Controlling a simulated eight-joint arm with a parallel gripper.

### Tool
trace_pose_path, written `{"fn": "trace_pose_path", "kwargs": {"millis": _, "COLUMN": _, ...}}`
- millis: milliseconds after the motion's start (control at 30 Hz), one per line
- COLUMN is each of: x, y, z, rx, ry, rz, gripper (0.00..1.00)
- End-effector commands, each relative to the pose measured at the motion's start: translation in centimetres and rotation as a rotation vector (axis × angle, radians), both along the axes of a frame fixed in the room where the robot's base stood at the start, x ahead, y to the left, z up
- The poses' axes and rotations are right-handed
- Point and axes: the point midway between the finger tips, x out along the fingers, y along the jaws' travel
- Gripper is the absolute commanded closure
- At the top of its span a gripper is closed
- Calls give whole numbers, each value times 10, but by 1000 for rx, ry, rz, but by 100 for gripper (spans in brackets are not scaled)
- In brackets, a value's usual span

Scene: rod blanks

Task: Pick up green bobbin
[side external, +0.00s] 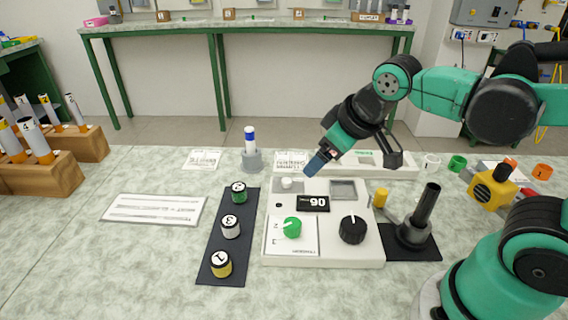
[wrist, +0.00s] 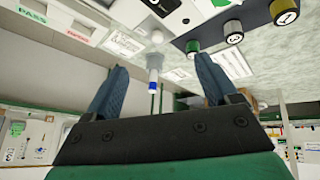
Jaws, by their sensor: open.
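The green bobbin (side external: 239,191) stands at the far end of a dark strip (side external: 213,256), behind a white bobbin (side external: 230,227) and a yellow bobbin (side external: 221,264). In the wrist view the green bobbin (wrist: 193,47) is near the top, just right of centre, beyond my fingers. My gripper (side external: 317,166) is in the air above the back of the white device, right of the green bobbin and apart from it. In the wrist view my gripper's (wrist: 161,65) two blue fingers are spread, with nothing held between them.
The white device (side external: 372,256) with a green knob (side external: 292,228), a black knob (side external: 352,230) and a display lies right of the strip. A blue-and-white rod (side external: 250,137) stands in a grey holder behind the green bobbin. A black post (side external: 427,205) stands at right. Left of the strip is mostly clear.

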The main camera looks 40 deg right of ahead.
Motion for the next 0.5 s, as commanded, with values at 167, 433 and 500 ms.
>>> {"fn": "trace_pose_path", "kwargs": {"millis": 167, "x": 38, "y": 12, "z": 8, "rx": -302, "ry": 144, "rz": 290, "gripper": 20}}
{"fn": "trace_pose_path", "kwargs": {"millis": 433, "x": 98, "y": 44, "z": -4, "rx": -769, "ry": 394, "rz": 696, "gripper": 20}}
{"fn": "trace_pose_path", "kwargs": {"millis": 500, "x": 111, "y": 57, "z": -12, "rx": -886, "ry": 463, "rz": 786, "gripper": 20}}
